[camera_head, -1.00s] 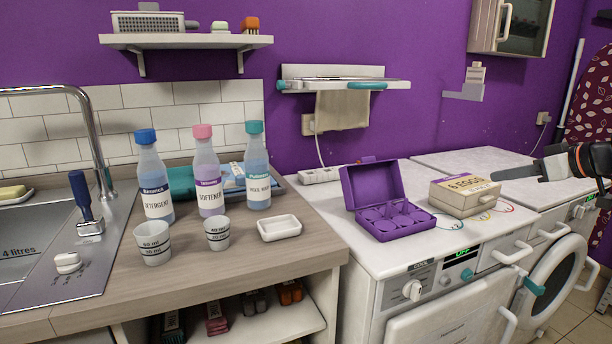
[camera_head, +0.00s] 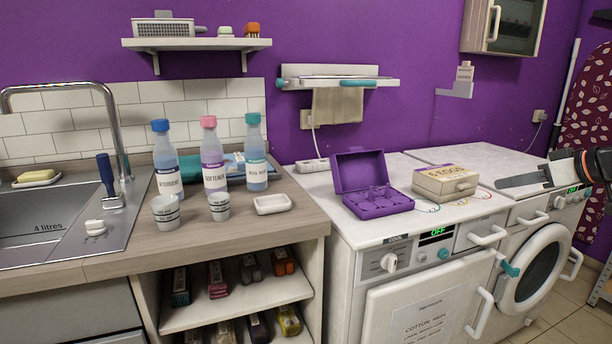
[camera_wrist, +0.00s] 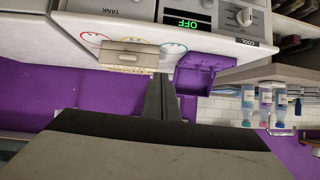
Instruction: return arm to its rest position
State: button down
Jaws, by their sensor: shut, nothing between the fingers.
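My gripper (camera_head: 503,182) is at the right edge of the head view, pointing left over the white machine tops. Its dark fingers are shut and hold nothing. In the wrist view the closed fingers (camera_wrist: 161,82) stick up in the middle, and the picture is upside down. An open purple box (camera_head: 378,205) with several round compartments sits on the left machine top, left of my gripper.
The left machine (camera_head: 440,262) has a lit "OFF" display. A round-door washer (camera_head: 537,268) stands to its right. Several bottles, two cups and a white dish (camera_head: 272,204) stand on the counter at left. A wall cabinet (camera_head: 503,25) hangs at upper right.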

jog(key=s+a+f+m+g+h, duration=0.1)
jog(key=s+a+f+g, duration=0.1)
jog(key=s+a+f, duration=0.5)
jog(key=s+a+f+m+g, duration=0.1)
jog(key=s+a+f+g, duration=0.25)
jog(key=a, duration=0.55)
jog(key=s+a+f+m+h, duration=0.2)
jog(key=s+f+h, duration=0.2)
jog(key=s+f, duration=0.8)
jog(key=shift+s+a+f+m, duration=0.2)
jog(key=shift+s+m, duration=0.1)
jog(key=shift+s, duration=0.95)
jog(key=shift+r, duration=0.15)
